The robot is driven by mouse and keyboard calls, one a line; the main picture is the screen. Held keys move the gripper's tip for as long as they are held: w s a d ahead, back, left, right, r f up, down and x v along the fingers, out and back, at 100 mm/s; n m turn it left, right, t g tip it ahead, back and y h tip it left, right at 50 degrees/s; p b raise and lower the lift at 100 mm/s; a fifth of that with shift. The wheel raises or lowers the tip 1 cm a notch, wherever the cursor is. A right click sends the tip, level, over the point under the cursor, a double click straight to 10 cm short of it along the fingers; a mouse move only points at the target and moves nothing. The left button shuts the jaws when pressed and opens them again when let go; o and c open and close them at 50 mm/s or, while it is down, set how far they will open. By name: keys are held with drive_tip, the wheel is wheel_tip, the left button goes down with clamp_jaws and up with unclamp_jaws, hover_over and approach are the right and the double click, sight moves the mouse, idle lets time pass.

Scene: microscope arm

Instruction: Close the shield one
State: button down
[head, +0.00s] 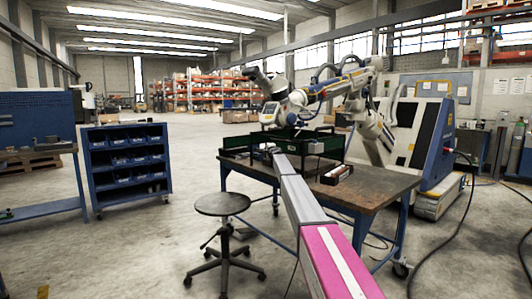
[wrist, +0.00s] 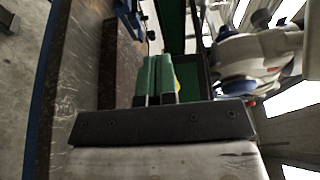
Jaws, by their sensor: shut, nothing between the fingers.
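A low dark enclosure with green panels (head: 325,143) stands on the workbench around the base of a white and blue robot arm (head: 335,88). I cannot tell which panel is shield one. My gripper (head: 266,148) is at the near side of this enclosure, small and partly lost against it. In the wrist view, my gripper's green fingers (wrist: 159,78) are together with nothing between them. A dark green panel (wrist: 172,25) runs up just beyond the fingertips. A yellow patch shows beside the fingers. Whether fingers and panel touch is unclear.
The workbench (head: 375,188) has a brown top and carries a small dark block with a red and white part (head: 337,173) right of my arm. A round stool (head: 222,204) stands in front. A blue bin shelf (head: 125,165) is at left. A hose lies on the floor at right.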

drive_tip(key=w+d, duration=0.2)
drive_tip(key=w, duration=0.1)
drive_tip(key=shift+w, duration=0.15)
drive_tip(key=shift+w+d, duration=0.25)
drive_tip(key=shift+w, duration=0.1)
drive_tip(key=shift+d, duration=0.15)
